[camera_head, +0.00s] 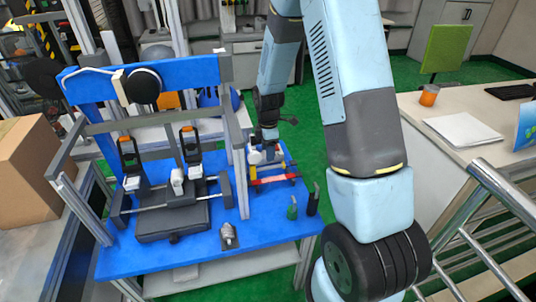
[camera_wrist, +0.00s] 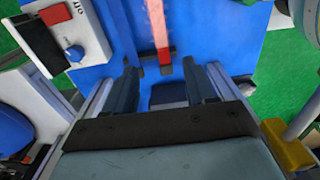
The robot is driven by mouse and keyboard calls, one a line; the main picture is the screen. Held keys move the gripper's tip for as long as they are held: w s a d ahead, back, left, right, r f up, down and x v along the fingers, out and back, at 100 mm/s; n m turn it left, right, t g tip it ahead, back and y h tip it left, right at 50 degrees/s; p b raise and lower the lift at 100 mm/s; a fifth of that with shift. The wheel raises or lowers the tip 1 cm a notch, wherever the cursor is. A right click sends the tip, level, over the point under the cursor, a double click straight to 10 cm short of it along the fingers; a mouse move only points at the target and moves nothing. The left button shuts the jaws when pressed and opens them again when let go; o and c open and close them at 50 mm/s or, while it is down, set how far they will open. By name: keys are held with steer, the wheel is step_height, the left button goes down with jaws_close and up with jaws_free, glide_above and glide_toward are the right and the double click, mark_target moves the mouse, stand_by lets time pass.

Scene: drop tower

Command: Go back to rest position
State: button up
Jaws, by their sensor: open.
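My gripper (camera_wrist: 160,82) is open in the wrist view, its two dark fingers apart with nothing visible between them. It points down toward the blue tabletop. In the head view my arm reaches down to the right side of the drop tower (camera_head: 234,145), and the gripper's end (camera_head: 266,153) is beside the frame, above a red and yellow item (camera_head: 273,180). The fingertips are too small and partly hidden there to make out.
A control box (camera_wrist: 68,32) with a red switch and blue knob is at the wrist view's upper left. On the blue table (camera_head: 270,228) stand a green item (camera_head: 292,209), a dark one (camera_head: 313,203) and a metal part (camera_head: 229,236). A metal railing (camera_head: 505,190) is at right.

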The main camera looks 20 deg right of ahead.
stand_by(0.4)
steer(key=s+d+r+m+t, duration=0.1)
steer(key=s+r+m, duration=0.35)
steer(key=r, duration=0.75)
steer(key=s+d+r+m+t, duration=0.2)
steer(key=s+r+m, duration=0.25)
steer(key=r, duration=0.75)
steer(key=s+r+m+t, duration=0.1)
steer(key=s+r+m, duration=0.3)
steer(key=s, duration=0.5)
steer(key=s+d+r+m+t, duration=0.1)
steer(key=s+r+m, duration=0.4)
steer(key=s, duration=0.5)
step_height(320, 180, up, 3)
steer(key=shift+s+f+t, duration=0.15)
steer(key=shift+f+t, duration=0.05)
steer(key=shift+t, duration=0.1)
steer(key=shift+c, duration=0.3)
steer(key=shift+c, duration=0.7)
steer(key=shift+d, duration=0.15)
steer(key=shift+c, duration=0.2)
